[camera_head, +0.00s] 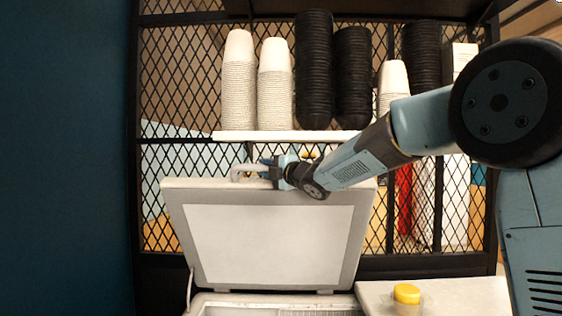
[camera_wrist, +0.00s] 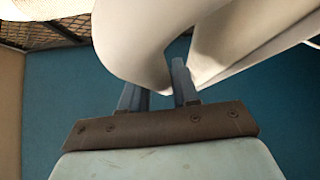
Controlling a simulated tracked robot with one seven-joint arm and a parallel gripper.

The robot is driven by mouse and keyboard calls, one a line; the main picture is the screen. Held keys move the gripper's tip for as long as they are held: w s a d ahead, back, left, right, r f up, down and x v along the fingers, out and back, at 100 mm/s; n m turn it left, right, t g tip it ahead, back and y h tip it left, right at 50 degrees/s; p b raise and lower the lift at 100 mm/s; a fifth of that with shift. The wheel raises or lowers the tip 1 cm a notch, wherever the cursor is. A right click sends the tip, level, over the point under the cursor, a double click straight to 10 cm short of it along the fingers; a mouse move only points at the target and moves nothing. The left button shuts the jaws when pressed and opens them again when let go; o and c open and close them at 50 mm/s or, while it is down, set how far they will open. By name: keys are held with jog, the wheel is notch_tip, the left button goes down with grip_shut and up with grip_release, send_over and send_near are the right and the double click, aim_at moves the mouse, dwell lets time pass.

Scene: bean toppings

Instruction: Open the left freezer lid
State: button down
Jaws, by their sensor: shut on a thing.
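The left freezer lid (camera_head: 270,240) is raised and stands nearly upright, its pale inner panel facing me in the head view. A white handle (camera_head: 248,171) sits at its top edge. My gripper (camera_head: 268,172) is at this handle, at the end of my arm reaching in from the right. In the wrist view, the two dark fingers (camera_wrist: 160,84) are shut on the white curved handle (camera_wrist: 145,45), with part of it between them. The fingertips are partly hidden behind the handle. The freezer opening (camera_head: 270,305) shows below the lid, cut by the frame's lower edge.
A white shelf (camera_head: 290,135) with stacked white cups (camera_head: 239,85) and black cups (camera_head: 314,70) is just above and behind the lid. Black mesh (camera_head: 410,215) stands behind. A yellow-capped container (camera_head: 407,294) is on the closed white surface (camera_head: 460,296) at right.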

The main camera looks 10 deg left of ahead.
jog(key=shift+s+f, duration=0.7)
jog(key=c, duration=0.9)
grip_release()
jog(key=shift+r, duration=0.1)
jog(key=shift+c, duration=0.2)
jog(key=shift+d, duration=0.1)
jog(key=v, duration=1.3)
jog(key=shift+s+d, duration=0.25)
jog(key=shift+d, duration=0.05)
